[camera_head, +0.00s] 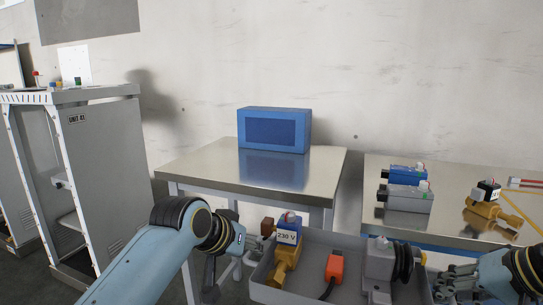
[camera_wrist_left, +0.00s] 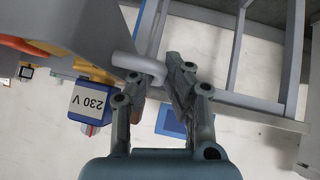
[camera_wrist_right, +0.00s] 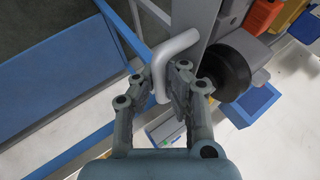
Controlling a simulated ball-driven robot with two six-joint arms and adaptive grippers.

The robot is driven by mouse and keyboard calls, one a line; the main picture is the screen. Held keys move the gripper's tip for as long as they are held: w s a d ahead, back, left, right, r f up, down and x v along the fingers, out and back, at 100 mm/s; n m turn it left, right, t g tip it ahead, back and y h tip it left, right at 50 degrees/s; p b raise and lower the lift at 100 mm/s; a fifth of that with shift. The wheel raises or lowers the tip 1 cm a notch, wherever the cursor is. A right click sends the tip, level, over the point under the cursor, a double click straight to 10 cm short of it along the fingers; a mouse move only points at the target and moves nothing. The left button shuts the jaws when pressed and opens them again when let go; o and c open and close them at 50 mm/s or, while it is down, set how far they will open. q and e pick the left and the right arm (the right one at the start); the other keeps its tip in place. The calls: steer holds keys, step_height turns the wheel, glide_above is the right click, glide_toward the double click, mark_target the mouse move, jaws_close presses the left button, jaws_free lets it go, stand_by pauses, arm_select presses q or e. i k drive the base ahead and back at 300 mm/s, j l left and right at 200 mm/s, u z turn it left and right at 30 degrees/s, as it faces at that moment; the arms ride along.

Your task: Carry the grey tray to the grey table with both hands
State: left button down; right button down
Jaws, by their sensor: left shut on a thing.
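The grey tray (camera_head: 318,236) is at the bottom centre of the head view, in front of the tables, with its near part cut off. The grey table (camera_head: 190,169), with a metal top and grey legs, stands behind it to the left. My left gripper (camera_wrist_left: 160,85) is shut on the tray's left bar handle (camera_wrist_left: 135,65). My right gripper (camera_wrist_right: 167,88) has its fingers closed around the right bar handle (camera_wrist_right: 178,47). The tray carries a brass valve with a 230 V block (camera_head: 288,237), an orange plug (camera_head: 335,267) and a grey part with black rings (camera_head: 380,259).
A blue box (camera_head: 274,130) stands at the back of the grey table; its front top is clear. A blue-framed table (camera_head: 445,222) on the right holds blue, grey and brass parts (camera_head: 403,198). A tall grey cabinet (camera_head: 100,170) stands left.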

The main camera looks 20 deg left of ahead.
mark_target(259, 160)
steer(key=j, duration=1.65)
steer(key=i, duration=0.05)
